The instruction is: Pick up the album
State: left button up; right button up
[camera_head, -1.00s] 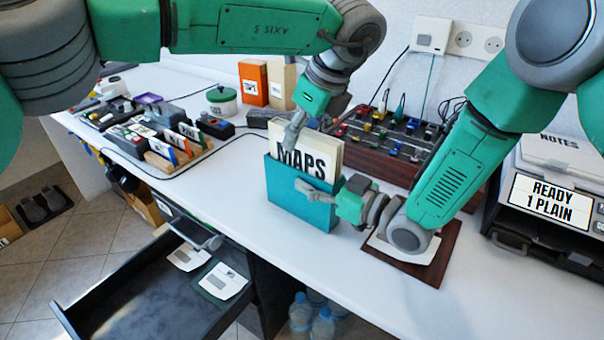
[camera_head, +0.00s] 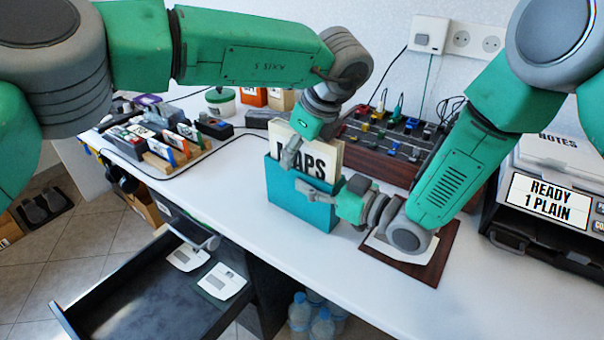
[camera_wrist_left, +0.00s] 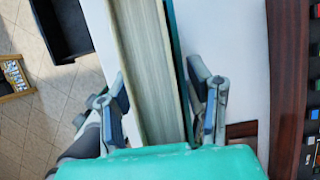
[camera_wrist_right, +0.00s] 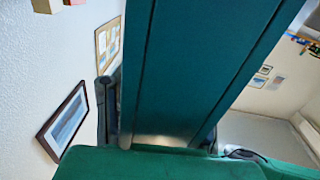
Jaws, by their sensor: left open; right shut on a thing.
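The cream album (camera_head: 320,162) marked MAPS stands upright in a teal holder (camera_head: 290,200) on the white desk. My right gripper (camera_head: 318,190) is shut on the holder's right side. The holder (camera_wrist_right: 195,70) fills the middle of the right wrist view, hiding much of that grip.
A dark red-brown board (camera_head: 428,262) lies under my right arm. A wooden mixer-like box (camera_head: 385,150) stands behind the album. An open dark drawer (camera_head: 130,290) juts out at front left. Small racked items (camera_head: 170,140) stand at the left. Bare desk lies in front of the holder.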

pick_arm(q)
jog(key=shift+f, duration=0.1)
pick_arm(e)
jog(key=shift+s+f, duration=0.1)
jog(key=shift+f, duration=0.05)
pick_arm(q)
grip_shut()
notch_tip(320, 180, up, 11)
jog(key=shift+f, duration=0.2)
dwell(0.3)
pick_arm(e)
jog(key=o, duration=1.3)
